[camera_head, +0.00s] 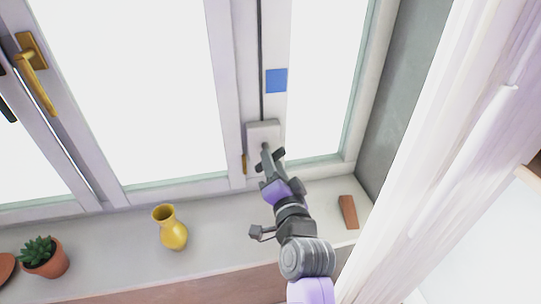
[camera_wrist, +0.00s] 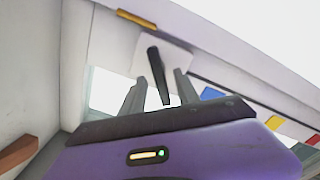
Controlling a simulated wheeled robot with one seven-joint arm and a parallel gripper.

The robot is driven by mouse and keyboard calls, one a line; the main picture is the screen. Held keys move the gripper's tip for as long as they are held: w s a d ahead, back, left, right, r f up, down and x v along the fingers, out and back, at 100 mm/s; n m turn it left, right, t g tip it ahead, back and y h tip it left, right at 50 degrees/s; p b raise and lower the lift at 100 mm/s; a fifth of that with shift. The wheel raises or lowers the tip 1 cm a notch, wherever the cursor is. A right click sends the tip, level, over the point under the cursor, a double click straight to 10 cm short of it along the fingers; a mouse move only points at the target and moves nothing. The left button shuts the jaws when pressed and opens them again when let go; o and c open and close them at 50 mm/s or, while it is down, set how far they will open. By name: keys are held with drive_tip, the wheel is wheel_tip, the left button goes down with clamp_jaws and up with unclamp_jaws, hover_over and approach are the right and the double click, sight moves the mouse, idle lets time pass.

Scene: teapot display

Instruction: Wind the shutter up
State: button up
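The winder is a pale box (camera_head: 262,129) on the window frame, below a thin dark vertical line; it also shows in the wrist view (camera_wrist: 168,48). A dark crank handle (camera_wrist: 154,62) sticks out from it towards me. My gripper (camera_head: 269,157) is right in front of the box. In the wrist view my gripper (camera_wrist: 157,84) is open, one finger on each side of the handle, with gaps visible on both sides. In the head view my gripper largely hides the handle. No shutter slats are clearly visible against the bright panes.
A blue square (camera_head: 276,80) is on the frame above the winder; the wrist view also shows yellow and red squares (camera_wrist: 313,140). On the sill are a yellow vase (camera_head: 172,230), a potted plant (camera_head: 43,258) and a reddish-brown block (camera_head: 348,212). A pale curtain (camera_head: 440,150) hangs at right.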

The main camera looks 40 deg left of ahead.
drive_tip(key=v, duration=0.3)
drive_tip(key=shift+s+d, duration=0.2)
idle(0.4)
